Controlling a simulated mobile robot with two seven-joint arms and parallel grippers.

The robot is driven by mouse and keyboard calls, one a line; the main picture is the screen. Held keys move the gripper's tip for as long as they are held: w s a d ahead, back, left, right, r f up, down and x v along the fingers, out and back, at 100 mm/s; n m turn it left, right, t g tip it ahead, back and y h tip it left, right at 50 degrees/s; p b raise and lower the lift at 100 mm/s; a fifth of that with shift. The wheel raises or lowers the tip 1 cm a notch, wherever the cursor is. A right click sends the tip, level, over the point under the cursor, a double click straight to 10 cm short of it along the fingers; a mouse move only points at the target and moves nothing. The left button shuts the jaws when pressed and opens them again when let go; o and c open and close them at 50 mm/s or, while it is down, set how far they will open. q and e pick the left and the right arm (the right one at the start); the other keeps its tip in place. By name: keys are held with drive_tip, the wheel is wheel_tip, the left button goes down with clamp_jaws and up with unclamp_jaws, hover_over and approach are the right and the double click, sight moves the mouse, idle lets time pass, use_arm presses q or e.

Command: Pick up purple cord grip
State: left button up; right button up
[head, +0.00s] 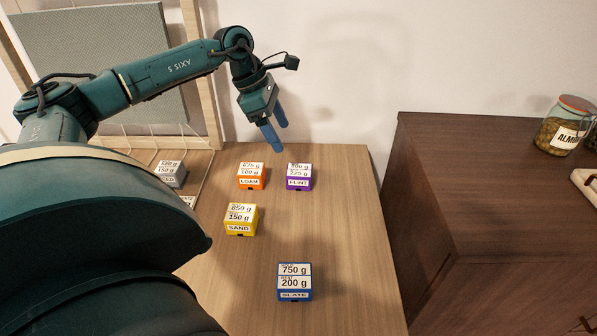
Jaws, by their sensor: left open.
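A small purple block (299,177) stands on the wooden table, with white labels reading FLINT and 225 g. It is the only purple thing in view, and I cannot tell whether it is a cord grip. My left gripper (281,138) has blue fingers, is open and empty, and points down in the air. In the head view it appears above and slightly left of the purple block, apart from it. My right gripper is not in view.
An orange LOAM block (251,176) stands just left of the purple one. A yellow SAND block (241,220) and a blue SLATE block (294,282) stand nearer. Grey blocks (171,174) are at left. A dark cabinet (480,190) stands right, bearing a jar (565,125).

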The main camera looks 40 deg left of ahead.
sight(296, 169)
use_arm(q)
drive_tip(key=x, duration=0.7)
drive_tip(key=shift+f, duration=0.25)
drive_tip(key=shift+s+x, duration=0.15)
drive_tip(key=shift+x, duration=1.2)
drive_tip(key=shift+s+x, duration=0.2)
drive_tip(key=shift+x, duration=1.2)
drive_tip(key=c, duration=1.1)
drive_tip(key=shift+c, duration=0.2)
